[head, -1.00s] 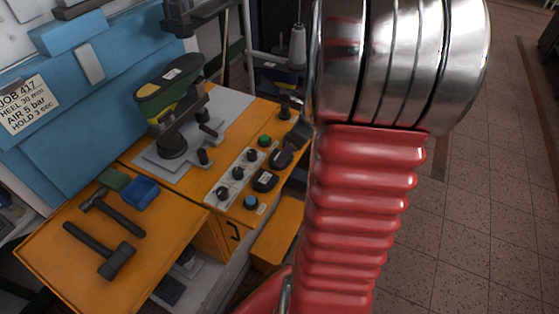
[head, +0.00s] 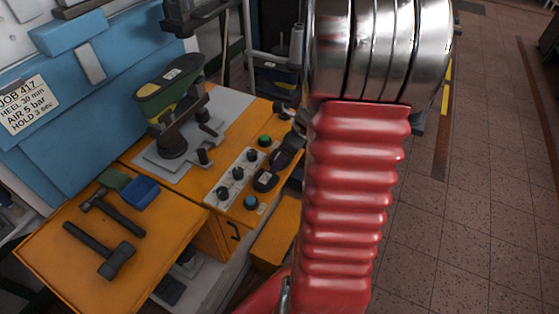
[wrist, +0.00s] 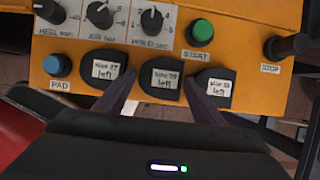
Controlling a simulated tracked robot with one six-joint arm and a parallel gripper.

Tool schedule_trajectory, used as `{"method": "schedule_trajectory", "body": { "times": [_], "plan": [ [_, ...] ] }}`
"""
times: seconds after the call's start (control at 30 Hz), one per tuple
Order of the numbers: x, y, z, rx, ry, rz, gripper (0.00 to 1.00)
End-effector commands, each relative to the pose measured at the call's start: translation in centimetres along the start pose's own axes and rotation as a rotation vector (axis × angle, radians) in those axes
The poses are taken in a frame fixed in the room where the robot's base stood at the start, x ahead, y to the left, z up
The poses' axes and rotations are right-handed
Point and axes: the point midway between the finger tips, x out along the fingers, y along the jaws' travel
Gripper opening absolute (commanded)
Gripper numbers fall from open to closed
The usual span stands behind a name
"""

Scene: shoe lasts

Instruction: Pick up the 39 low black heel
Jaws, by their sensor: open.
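In the wrist view three dark heels with white labels stand in a row along the front of the orange panel. The middle heel (wrist: 161,82) appears to read size 39 left, though the print is blurred. The left heel (wrist: 109,73) appears to read 37. The right heel (wrist: 215,87) has a label too blurred to be sure of. My gripper (wrist: 160,92) is open, one dark finger on each side of the middle heel. Contact cannot be told. The head view shows a labelled heel (head: 265,181), with the others partly covered near my arm.
Behind the heels are dials (wrist: 152,20), a green START button (wrist: 201,30), a STOP knob (wrist: 290,46) and a blue PAD button (wrist: 57,65).

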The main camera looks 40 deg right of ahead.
Motion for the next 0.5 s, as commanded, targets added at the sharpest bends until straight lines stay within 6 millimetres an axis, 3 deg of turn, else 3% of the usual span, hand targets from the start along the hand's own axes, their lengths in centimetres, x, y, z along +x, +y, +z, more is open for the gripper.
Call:
{"method": "schedule_trajectory", "body": {
  "times": [0.5],
  "plan": [
    [-0.03, -0.03, -0.02, 0.001, 0.0, -0.001, 0.3]
  ]
}}
